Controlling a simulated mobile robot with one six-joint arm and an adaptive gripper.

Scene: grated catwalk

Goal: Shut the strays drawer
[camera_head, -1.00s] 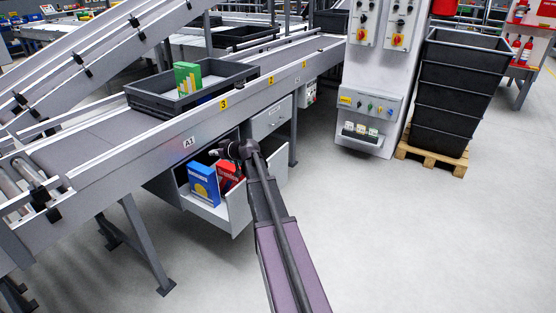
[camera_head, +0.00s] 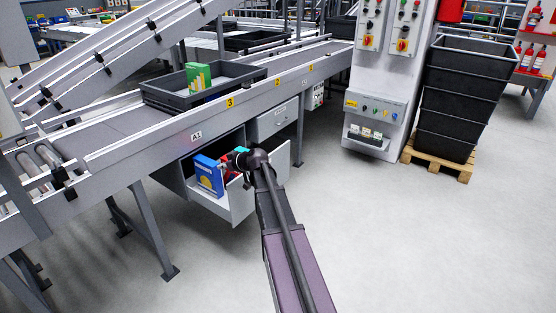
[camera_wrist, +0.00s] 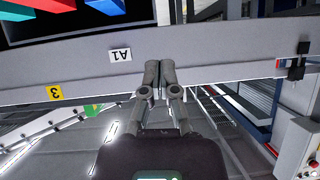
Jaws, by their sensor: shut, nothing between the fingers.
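The open drawer (camera_head: 241,203) juts out from the cabinet under the conveyor, below the A1 label (camera_head: 196,136).
A closed drawer (camera_head: 274,121) sits to the right of the open one. A conveyor leg (camera_head: 299,135) stands beyond it. A black tray (camera_head: 187,100) with a green box rides on the conveyor above. Stacked black crates (camera_head: 463,95) stand at right. The floor in front is clear.

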